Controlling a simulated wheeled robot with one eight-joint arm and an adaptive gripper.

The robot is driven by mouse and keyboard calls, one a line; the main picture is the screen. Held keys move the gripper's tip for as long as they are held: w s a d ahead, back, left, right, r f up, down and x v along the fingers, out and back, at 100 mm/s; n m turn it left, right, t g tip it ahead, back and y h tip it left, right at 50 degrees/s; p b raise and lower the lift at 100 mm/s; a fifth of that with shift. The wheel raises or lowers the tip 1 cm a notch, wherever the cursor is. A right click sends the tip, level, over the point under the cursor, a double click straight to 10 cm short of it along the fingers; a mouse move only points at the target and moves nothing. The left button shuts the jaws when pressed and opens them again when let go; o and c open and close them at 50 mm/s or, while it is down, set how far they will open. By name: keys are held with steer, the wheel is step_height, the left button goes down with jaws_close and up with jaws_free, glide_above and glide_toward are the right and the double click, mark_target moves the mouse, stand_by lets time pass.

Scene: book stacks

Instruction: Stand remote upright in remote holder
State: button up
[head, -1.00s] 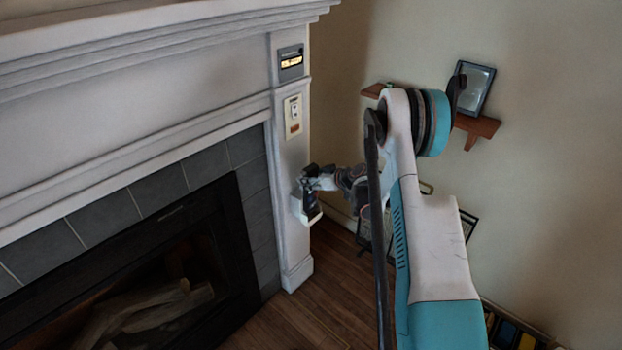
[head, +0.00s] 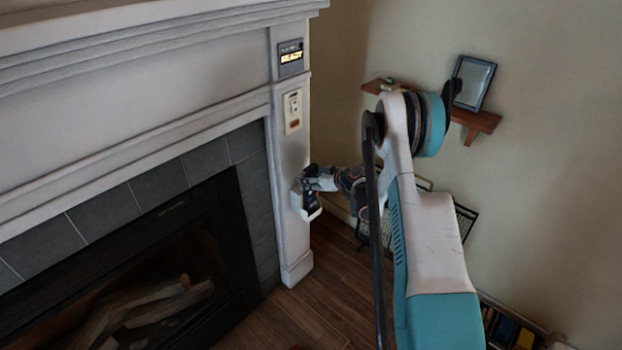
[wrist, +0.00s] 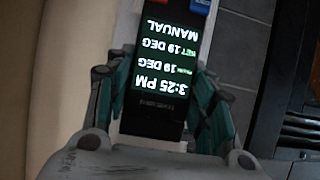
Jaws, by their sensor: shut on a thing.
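The remote (wrist: 158,80) is a dark handset with a lit screen, which reads upside down in the wrist view, and a red and a blue button at the top edge. It also shows in the head view (head: 311,201) as a small dark shape. My gripper (wrist: 160,105) is shut on it, a finger on each side; in the head view my gripper (head: 312,181) is at the fireplace's right pillar. The white remote holder (head: 308,213) is on that pillar. The remote's lower end is at the holder; I cannot tell whether it is fully seated.
A white switch plate (head: 293,112) and a small display reading READY (head: 291,58) are above on the pillar. The dark fireplace opening (head: 170,290) with logs is at left. A wooden shelf (head: 480,121) with a picture frame (head: 474,83) is on the right wall.

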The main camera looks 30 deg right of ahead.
steer(key=shift+f, duration=1.05)
steer(key=o, duration=1.6)
steer(key=v, duration=1.2)
